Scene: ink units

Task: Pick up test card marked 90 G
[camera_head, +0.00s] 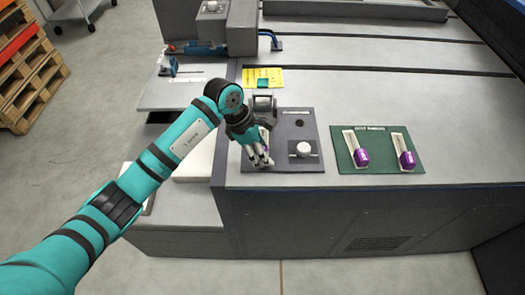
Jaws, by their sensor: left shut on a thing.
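My left gripper (262,157) is low over the left part of a dark grey panel (302,120) on the machine top. It is shut on a small pale thing with a hint of purple, mostly hidden by the fingers. I cannot tell whether this is the test card, and no 90 G marking is readable. On a green mat (379,132) to the right lie two cream strips, each with a purple block: a left one (349,138) and a right one (399,142). My right gripper is not in view.
A round white knob (303,148) stands on the dark panel just right of my gripper. A grey roller-like part (263,104) and a yellow sheet (272,75) are behind it. Wooden pallets (30,75) stand far left. The machine top right of the mat is clear.

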